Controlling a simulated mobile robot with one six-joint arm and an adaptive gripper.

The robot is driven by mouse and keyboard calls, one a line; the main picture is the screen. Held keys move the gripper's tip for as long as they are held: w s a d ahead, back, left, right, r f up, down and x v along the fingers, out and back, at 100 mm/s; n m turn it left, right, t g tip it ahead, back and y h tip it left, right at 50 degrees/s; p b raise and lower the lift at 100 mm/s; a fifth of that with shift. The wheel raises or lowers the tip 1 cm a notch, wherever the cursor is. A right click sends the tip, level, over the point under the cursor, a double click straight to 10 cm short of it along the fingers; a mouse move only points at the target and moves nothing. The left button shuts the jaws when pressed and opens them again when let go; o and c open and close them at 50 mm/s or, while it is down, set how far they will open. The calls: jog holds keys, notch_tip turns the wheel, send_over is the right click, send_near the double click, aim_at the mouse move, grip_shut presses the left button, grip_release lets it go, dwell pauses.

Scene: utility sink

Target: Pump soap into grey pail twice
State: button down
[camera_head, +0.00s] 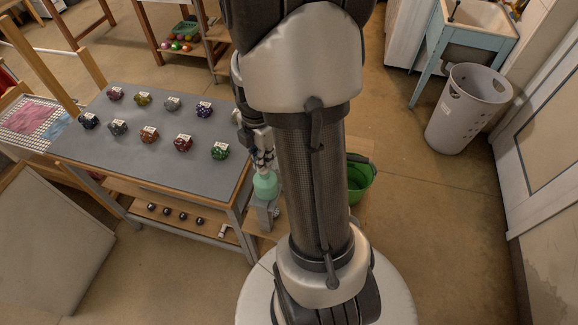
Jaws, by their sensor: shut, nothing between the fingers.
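My gripper (262,163) is shut and points down, left of my arm's thick links. Its fingertips are just above or on the top of a pale green bottle (265,186), which looks like the soap dispenser. I cannot tell whether they touch, and the pump head is hidden by the fingers. The bottle stands upright by the table's right edge, above a grey block-like part (264,213). A green bucket (361,180) shows partly behind my arm on the right. No grey pail can be made out for certain; my arm hides the area between bottle and bucket.
A grey-topped table (165,170) with several labelled coloured lumps stands at left, with small dark balls on its shelf (165,205). A tall grey bin with holes (468,110) stands by a sink (475,15) at upper right. The floor at right is clear.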

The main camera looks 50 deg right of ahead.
jog(key=shift+f, duration=0.3)
jog(key=shift+r, duration=0.25)
jog(key=shift+r+p, duration=1.25)
jog(key=shift+r, duration=0.25)
jog(key=shift+f, duration=0.1)
jog(key=shift+f+b, duration=1.25)
jog(key=shift+f, duration=0.3)
jog(key=shift+r, duration=0.1)
jog(key=shift+r+p, duration=1.3)
jog(key=shift+r, duration=0.25)
